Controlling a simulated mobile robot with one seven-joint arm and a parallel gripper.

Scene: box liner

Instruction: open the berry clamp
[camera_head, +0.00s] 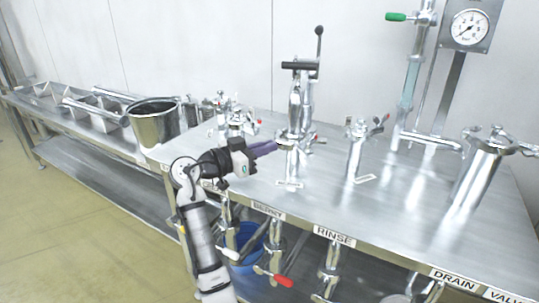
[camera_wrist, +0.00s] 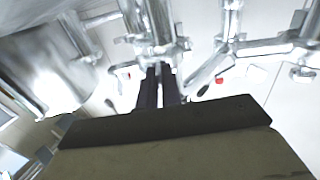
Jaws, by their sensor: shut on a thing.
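The berry clamp (camera_head: 289,141) is a shiny metal clamp around the upright pipe behind a front-edge label that seems to read BERRY. A red-tipped handle shows at its right. My gripper (camera_head: 276,146) reaches in from the left, its fingers level with the clamp and touching its near left side. In the wrist view the two dark fingers of my gripper (camera_wrist: 160,72) point at metal fittings, close together, with a narrow gap between them. They are shut on part of the clamp. The exact part between the tips is hidden by glare and the fittings.
A lever-handled fitting (camera_head: 297,85) rises above the clamp. Another clamped pipe (camera_head: 355,150) stands to the right, behind the RINSE label (camera_head: 334,236). A metal pot (camera_head: 154,124) stands left of my arm. Pipes hang below the table, with a blue bucket (camera_head: 246,240) behind them.

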